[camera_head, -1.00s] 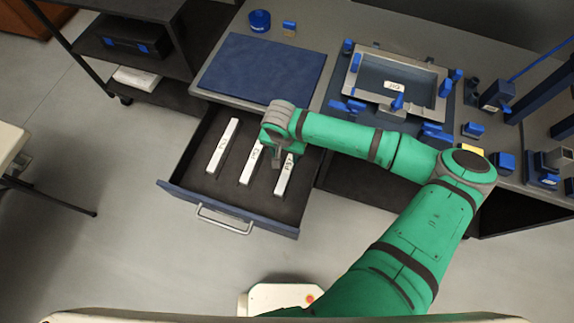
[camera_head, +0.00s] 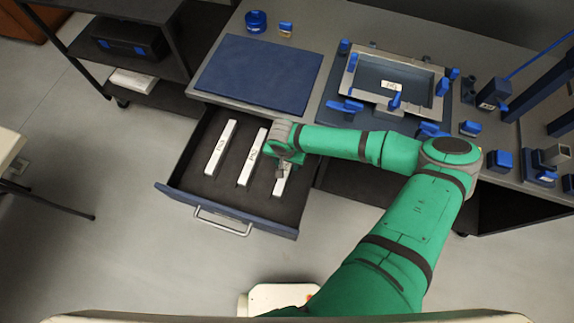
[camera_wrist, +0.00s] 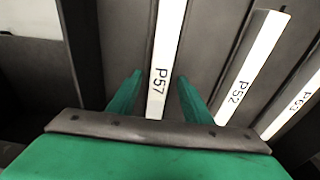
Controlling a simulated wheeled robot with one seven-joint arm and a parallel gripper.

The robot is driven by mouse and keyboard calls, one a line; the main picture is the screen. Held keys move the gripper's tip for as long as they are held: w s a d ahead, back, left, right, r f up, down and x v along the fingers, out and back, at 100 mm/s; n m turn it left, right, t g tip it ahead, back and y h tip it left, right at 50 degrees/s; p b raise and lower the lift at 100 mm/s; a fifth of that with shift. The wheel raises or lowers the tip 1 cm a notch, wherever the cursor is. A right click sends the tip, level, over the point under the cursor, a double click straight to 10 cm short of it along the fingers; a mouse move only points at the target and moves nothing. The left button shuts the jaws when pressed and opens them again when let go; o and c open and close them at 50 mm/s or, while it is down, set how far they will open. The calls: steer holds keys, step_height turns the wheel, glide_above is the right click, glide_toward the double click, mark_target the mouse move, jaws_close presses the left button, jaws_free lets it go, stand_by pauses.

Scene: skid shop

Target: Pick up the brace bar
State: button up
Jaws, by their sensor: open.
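Three white labelled bars lie side by side in an open drawer. In the wrist view they read P57 (camera_wrist: 160,50), P52 (camera_wrist: 250,62) and P63 (camera_wrist: 300,100). In the head view, the left bar (camera_head: 221,147), middle bar (camera_head: 252,157) and right bar (camera_head: 281,185) lie lengthwise. My gripper (camera_head: 281,172) is over the right bar and hides part of it. In the wrist view my gripper (camera_wrist: 160,76) is open, with one green finger on each side of the P57 bar. A gap shows between each finger and the bar; their height over it is unclear.
The drawer (camera_head: 177,190) has a blue front with a metal handle (camera_head: 222,221). Above it is a workbench with a blue mat (camera_head: 258,75) and a metal tray fixture (camera_head: 385,68) with blue clamps. A dark shelf cart (camera_head: 150,66) stands at left. Open floor lies in front.

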steer(key=shift+d, duration=0.1)
jaws_close()
steer(key=shift+s, duration=0.15)
